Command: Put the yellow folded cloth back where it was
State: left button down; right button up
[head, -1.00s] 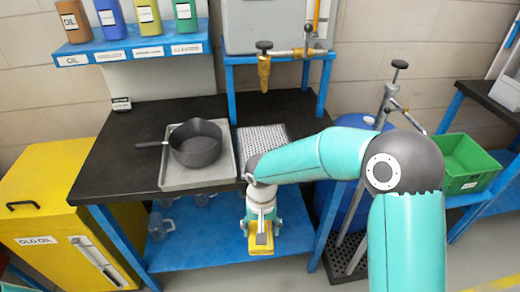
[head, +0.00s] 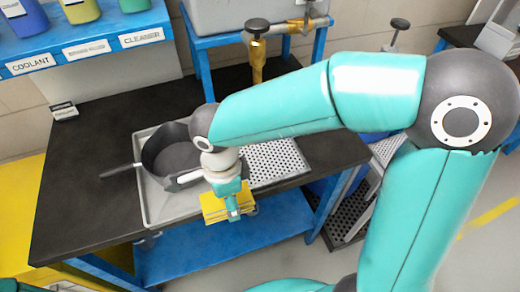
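The yellow folded cloth (head: 212,208) is in my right gripper (head: 232,208), whose arm comes in from the right. The fingers are shut on it, and part of the cloth shows to the left of them. Cloth and gripper appear over the front edge of the black bench (head: 75,200), near the right front corner of the grey tray (head: 165,212). I cannot tell exactly how high the cloth is above the bench. My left gripper is not in view.
A dark pan (head: 172,158) sits in the tray, its handle pointing left. The blue lower shelf (head: 270,222) looks clear in front.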

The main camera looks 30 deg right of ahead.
jog(key=p, duration=0.5)
send_over(267, 162)
jog(key=shift+f+p, duration=0.5)
jog(key=shift+f, duration=1.25)
jog(key=shift+f+b, duration=0.2)
jog(key=shift+b, duration=0.1)
jog(key=o, duration=1.1)
jog(key=shift+r, duration=0.1)
